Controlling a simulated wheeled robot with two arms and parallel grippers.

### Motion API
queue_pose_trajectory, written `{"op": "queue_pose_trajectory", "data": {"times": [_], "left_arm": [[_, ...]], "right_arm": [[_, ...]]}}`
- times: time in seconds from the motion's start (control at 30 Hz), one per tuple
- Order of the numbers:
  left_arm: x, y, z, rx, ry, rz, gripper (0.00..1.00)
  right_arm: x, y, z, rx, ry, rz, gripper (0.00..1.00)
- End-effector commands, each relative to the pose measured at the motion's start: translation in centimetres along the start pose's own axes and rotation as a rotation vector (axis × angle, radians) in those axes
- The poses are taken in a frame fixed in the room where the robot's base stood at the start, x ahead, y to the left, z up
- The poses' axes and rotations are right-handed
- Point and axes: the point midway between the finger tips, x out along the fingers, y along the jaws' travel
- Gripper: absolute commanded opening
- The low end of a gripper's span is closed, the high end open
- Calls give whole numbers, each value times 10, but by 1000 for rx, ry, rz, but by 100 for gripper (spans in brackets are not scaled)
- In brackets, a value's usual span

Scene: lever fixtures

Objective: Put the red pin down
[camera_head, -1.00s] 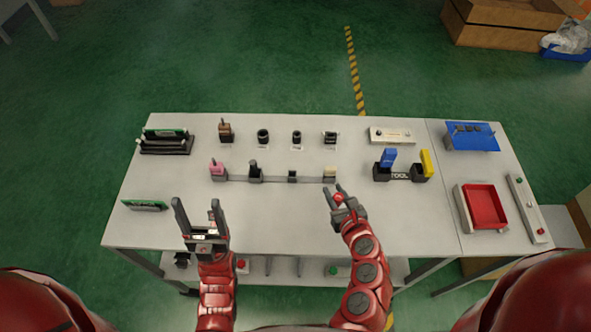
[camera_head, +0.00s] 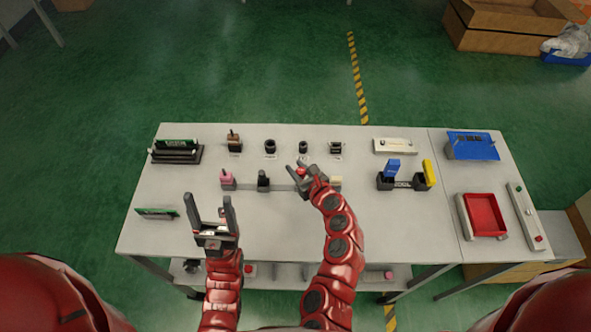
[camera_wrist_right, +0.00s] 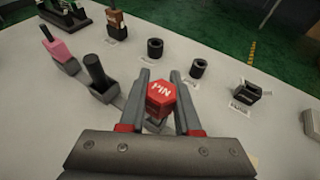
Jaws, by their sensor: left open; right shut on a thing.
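The red pin (camera_wrist_right: 161,92) has a hexagonal top marked PIN. It also shows as a small red spot in the head view (camera_head: 301,171). My right gripper (camera_head: 300,172) is shut on it, with one finger on each side, over the row of lever fixtures at mid-table. What is directly under the pin is mostly hidden; a light grey block shows just below it in the wrist view. My left gripper (camera_head: 212,207) is open and empty over the front left of the table (camera_head: 270,232).
Left of the pin stand a black lever (camera_wrist_right: 98,75) and a pink lever (camera_wrist_right: 57,48). Behind it are two black rings (camera_wrist_right: 198,68) and a black fuse block (camera_wrist_right: 245,92). A blue and yellow tool holder (camera_head: 404,182) and a red tray (camera_head: 484,214) are at the right.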

Motion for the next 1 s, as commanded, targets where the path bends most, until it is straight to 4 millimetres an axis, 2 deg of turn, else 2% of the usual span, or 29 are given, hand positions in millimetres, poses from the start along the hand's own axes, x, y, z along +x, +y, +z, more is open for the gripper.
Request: {"op": "queue_pose_trajectory", "data": {"times": [0.2,0.33,0.5,0.87,0.9,1.0], "left_arm": [[5,0,-1,0,0,0,68],[8,0,-1,0,0,0,68],[9,0,-2,0,0,0,68],[5,0,-1,0,0,0,68],[6,0,-1,0,0,0,68],[6,0,-1,0,0,0,68]], "right_arm": [[12,-2,2,-3,3,-1,0],[18,0,-18,-1,7,3,0],[24,-1,-30,-1,4,1,0],[25,-1,-34,2,2,-1,0],[25,-1,-34,1,2,0,35],[25,-1,-33,1,2,0,53]]}}
